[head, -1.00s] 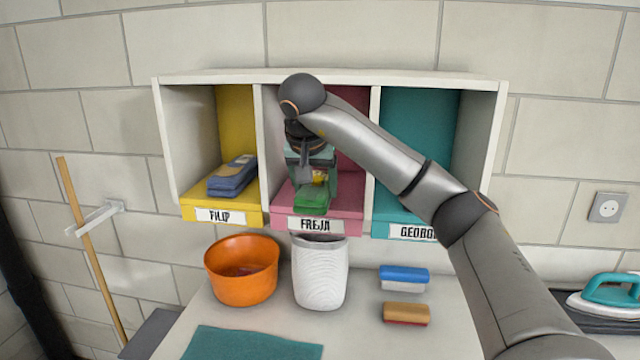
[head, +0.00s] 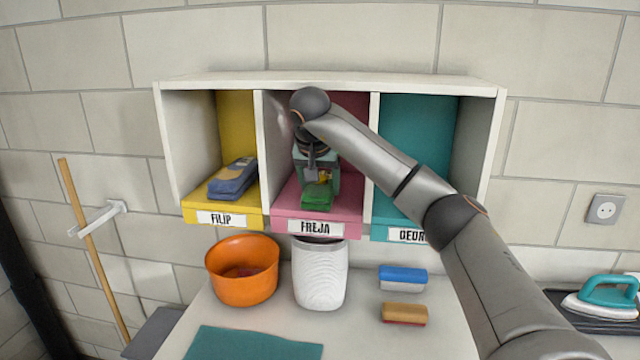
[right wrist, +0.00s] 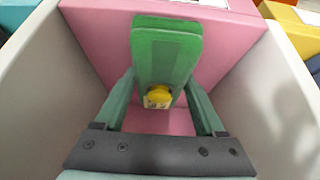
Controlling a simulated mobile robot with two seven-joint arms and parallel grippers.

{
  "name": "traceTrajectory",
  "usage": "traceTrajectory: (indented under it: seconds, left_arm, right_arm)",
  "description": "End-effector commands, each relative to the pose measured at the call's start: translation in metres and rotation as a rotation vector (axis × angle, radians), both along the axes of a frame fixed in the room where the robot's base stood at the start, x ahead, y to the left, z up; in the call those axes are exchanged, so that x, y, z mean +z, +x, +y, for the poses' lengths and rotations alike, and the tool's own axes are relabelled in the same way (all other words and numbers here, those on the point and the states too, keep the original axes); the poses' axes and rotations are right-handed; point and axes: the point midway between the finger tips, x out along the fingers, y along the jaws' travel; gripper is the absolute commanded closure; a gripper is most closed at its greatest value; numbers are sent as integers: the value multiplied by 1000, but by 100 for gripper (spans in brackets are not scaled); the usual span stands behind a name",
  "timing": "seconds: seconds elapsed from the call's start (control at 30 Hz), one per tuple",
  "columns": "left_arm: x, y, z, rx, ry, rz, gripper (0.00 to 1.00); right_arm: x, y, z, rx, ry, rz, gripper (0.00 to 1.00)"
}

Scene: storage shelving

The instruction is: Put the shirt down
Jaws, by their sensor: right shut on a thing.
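A folded green shirt (head: 317,196) with a yellow patch is in the middle, pink compartment (head: 345,207) labelled FREJA. My right gripper (head: 316,176) reaches into this compartment from above and front, shut on the shirt. In the right wrist view the green shirt (right wrist: 167,50) lies between the two fingers of the gripper (right wrist: 163,95), with the pink floor (right wrist: 90,25) around it. I cannot tell whether the shirt touches the floor. My left gripper is not in view.
The yellow compartment (head: 190,212) on the left holds folded blue clothes (head: 233,178). The teal compartment (head: 415,120) on the right looks empty, partly behind my arm. Below stand an orange bowl (head: 240,285), a white basket (head: 320,280) and two brushes (head: 403,277). An iron (head: 605,295) is at right.

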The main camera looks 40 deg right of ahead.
Motion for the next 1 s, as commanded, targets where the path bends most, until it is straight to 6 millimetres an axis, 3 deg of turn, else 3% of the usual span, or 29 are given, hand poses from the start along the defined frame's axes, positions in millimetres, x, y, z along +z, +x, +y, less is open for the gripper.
traceTrajectory:
  seconds: [0.2,0.23,0.47,0.77,1.0]
  left_arm:
    - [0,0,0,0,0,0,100]
    - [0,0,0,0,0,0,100]
    - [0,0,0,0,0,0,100]
    - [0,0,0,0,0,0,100]
    - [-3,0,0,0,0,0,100]
  right_arm:
    - [-2,0,0,-1,0,-1,88]
    - [-2,0,0,-1,0,0,26]
    - [-2,0,0,-1,0,0,0]
    - [1,0,1,0,1,-1,0]
    - [33,-11,15,2,0,-6,0]
